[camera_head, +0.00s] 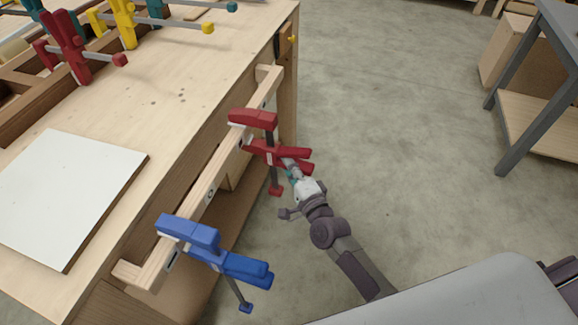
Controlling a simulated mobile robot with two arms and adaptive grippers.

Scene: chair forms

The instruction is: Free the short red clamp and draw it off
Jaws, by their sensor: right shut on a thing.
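A short red clamp (255,118) sits on the wooden rail (208,183) along the workbench's right side. Its upper jaw lies over the rail's top, and its handle points right over the floor. My right gripper (292,170) is shut on the red clamp's handle end; its fingertips are small and partly hidden there. A blue clamp (190,232) sits on the same rail, nearer to me. My left gripper is not in view.
A white board (70,195) lies on the workbench top (180,110). Several clamps stand in a wooden rack at the back left, among them another red clamp (68,45). A grey-legged table (518,110) stands at the right. The floor (400,120) between is clear.

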